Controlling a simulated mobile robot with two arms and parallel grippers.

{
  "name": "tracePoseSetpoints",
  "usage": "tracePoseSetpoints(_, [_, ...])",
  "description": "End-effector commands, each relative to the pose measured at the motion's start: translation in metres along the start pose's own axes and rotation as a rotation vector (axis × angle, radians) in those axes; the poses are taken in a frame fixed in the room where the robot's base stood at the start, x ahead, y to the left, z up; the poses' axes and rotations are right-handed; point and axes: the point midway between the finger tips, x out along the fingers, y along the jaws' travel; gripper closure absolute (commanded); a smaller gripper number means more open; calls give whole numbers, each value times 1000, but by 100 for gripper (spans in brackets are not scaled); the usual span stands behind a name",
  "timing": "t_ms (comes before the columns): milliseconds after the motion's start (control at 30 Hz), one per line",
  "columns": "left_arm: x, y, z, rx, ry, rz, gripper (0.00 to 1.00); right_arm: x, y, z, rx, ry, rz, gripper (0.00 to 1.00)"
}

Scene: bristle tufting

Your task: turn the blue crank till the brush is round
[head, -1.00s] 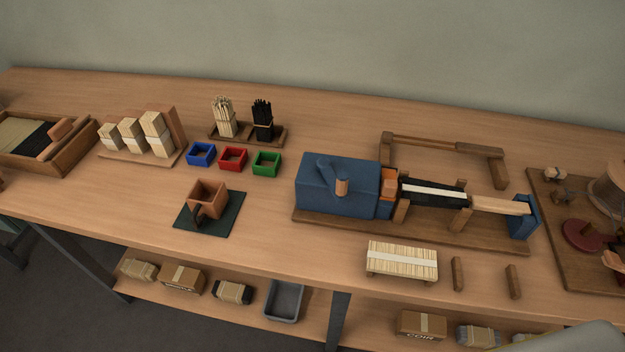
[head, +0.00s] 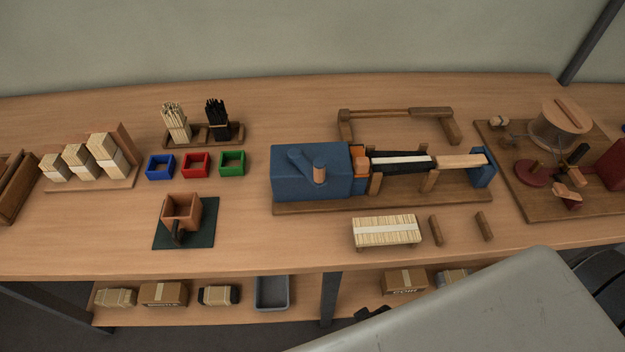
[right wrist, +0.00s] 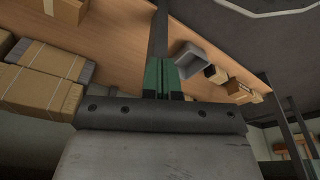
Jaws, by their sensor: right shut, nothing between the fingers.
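The blue crank (head: 301,160) lies slanted on top of a blue box (head: 290,186), with an upright wooden knob (head: 320,173) at its lower right end. The brush (head: 388,169) runs right from the box's orange block (head: 360,160). It looks long and flat, with black bristles and a pale strip along it. A pale wooden bar (head: 460,161) continues to a blue end block (head: 482,168). My right gripper (right wrist: 164,79) shows green fingers, shut and empty, by the bench's lower shelf, well away from the crank. My left gripper is out of view.
In front of the machine lie a pale bristle bundle (head: 386,232) and two wooden pegs. A wooden frame (head: 397,113) stands behind it. A spool board (head: 520,200) is at right. Boxes and a grey bin (head: 272,293) sit on the lower shelf.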

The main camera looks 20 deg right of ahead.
Motion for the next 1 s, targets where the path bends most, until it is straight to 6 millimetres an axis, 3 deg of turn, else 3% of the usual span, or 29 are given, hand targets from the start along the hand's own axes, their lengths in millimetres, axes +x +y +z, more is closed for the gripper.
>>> tracePoseSetpoints(33, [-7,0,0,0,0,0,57,-28,1,-18,2,21,2,100])
tracePoseSetpoints(100, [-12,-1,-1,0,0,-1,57,-66,3,-38,5,37,3,100])
tracePoseSetpoints(200, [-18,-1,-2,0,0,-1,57,-120,5,-58,8,58,7,100])
tracePoseSetpoints(533, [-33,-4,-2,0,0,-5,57,-258,11,-90,-63,141,143,100])
tracePoseSetpoints(833, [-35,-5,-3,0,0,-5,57,-291,12,-121,-282,280,512,100])
tracePoseSetpoints(1000, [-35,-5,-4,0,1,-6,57,-310,-9,-150,-515,422,791,100])
